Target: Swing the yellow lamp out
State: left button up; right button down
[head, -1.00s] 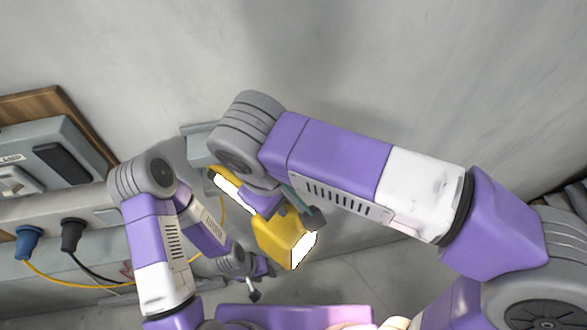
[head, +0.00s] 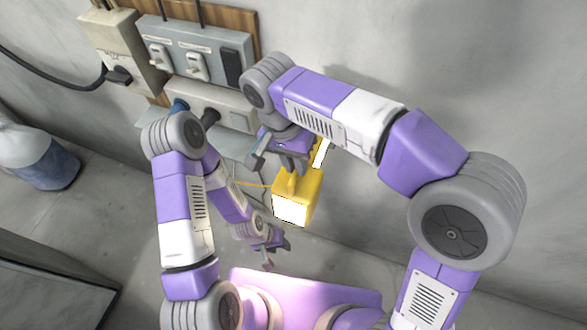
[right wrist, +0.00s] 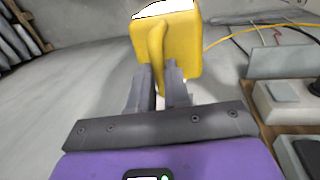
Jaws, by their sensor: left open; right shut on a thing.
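The yellow lamp (head: 297,196) hangs near the middle of the head view, its bright white face turned down towards me. My right gripper (head: 287,168) reaches down to it from above and is shut on the lamp's handle. In the right wrist view the yellow handle (right wrist: 157,50) stands between the two grey fingers, with the lamp's body (right wrist: 185,45) behind it. My left gripper (head: 269,249) is open and empty, below and left of the lamp and apart from it. The lamp's mount is partly hidden by my right arm.
A grey switch panel (head: 192,52) is on a wooden board on the wall at upper left. Below it, a socket strip holds a blue plug (head: 178,105) and a dark plug (head: 210,116). A bluish bottle (head: 42,165) stands at far left. Thin cables run near the lamp.

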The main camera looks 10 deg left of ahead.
jog(key=shift+w+a, duration=0.1)
jog(key=shift+a, duration=0.1)
jog(key=shift+r, duration=0.1)
jog(key=c, duration=1.1)
grip_release()
notch_tip(320, 180, up, 7)
jog(key=a, duration=0.1)
jog(key=shift+w+a+r+p, duration=0.15)
jog(key=shift+w+a+p, duration=0.05)
jog(key=shift+p, duration=0.25)
